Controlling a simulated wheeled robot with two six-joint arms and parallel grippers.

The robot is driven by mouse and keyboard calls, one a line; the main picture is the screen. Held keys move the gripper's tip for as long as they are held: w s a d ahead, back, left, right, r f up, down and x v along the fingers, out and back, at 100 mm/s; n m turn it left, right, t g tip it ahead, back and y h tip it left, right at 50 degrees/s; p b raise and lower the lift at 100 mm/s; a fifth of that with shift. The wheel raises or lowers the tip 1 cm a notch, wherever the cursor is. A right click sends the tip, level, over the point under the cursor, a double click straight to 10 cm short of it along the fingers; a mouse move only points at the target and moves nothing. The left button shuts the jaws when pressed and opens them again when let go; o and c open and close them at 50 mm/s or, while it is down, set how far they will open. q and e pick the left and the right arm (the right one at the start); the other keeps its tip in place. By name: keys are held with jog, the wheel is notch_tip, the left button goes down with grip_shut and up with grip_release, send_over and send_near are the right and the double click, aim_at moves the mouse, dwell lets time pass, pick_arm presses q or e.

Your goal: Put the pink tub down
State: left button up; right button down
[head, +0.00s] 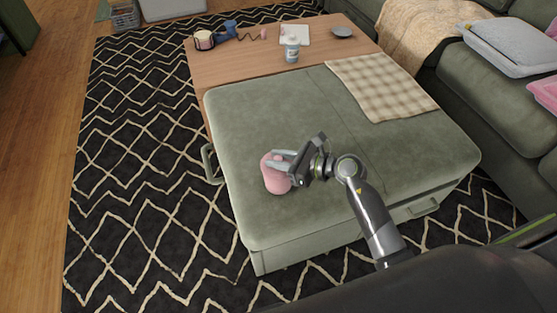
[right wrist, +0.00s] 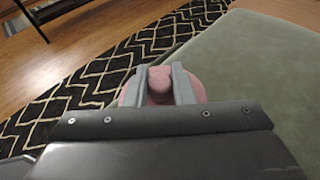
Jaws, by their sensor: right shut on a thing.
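The pink tub (head: 275,178) is at the left part of the green ottoman (head: 300,110) in the head view. My right gripper (head: 280,160) is shut on the tub near its top. In the right wrist view the pink tub (right wrist: 160,88) sits between the two grey fingers, and my gripper (right wrist: 164,78) hides part of it. The tub looks upright and low over the ottoman top; I cannot tell whether its base touches. My left gripper is not in view.
A checked cloth (head: 382,85) lies on the ottoman's far right. Behind is a wooden table (head: 225,68) with a bottle (head: 292,50), a dark dish (head: 342,31) and small items. The ottoman top around the tub is clear. A patterned rug (head: 130,150) lies left.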

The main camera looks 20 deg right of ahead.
jog(key=c, duration=1.7)
grip_release()
jog(key=shift+f, duration=0.15)
jog(key=o, duration=0.4)
jog(key=shift+o, duration=0.2)
jog(key=shift+r, duration=0.2)
